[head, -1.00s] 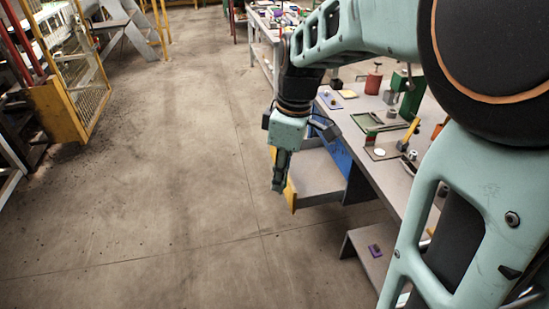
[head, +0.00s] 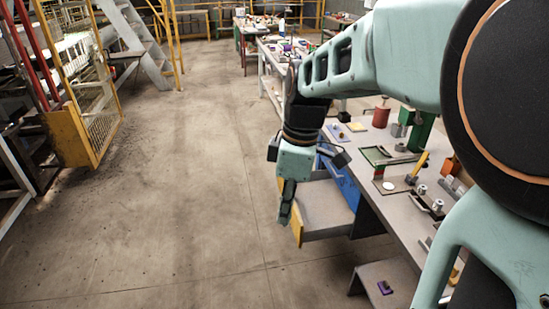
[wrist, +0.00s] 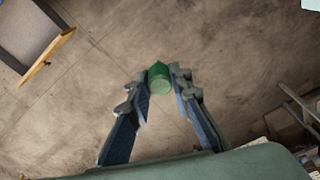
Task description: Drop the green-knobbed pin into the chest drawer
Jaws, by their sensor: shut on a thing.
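The green knob of the pin (wrist: 159,78) sits between the fingertips of my gripper (wrist: 160,74) in the wrist view. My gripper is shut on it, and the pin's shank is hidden. In the head view, my gripper (head: 285,214) hangs pointing down beside the open drawer's yellow front, on its left. The knob cannot be made out there. The chest drawer (head: 328,207) is pulled out from the blue chest under the bench, and its grey inside looks empty. In the wrist view, the drawer (wrist: 25,28) is at the top left, apart from the fingertips, which show over floor.
The bench (head: 372,206) runs along the right with a red cylinder (head: 381,116), a green tray (head: 385,156) and several small parts. A low grey step (head: 372,277) holds a purple piece (head: 384,287). A yellow mesh gate (head: 95,115) stands left. The floor between is clear.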

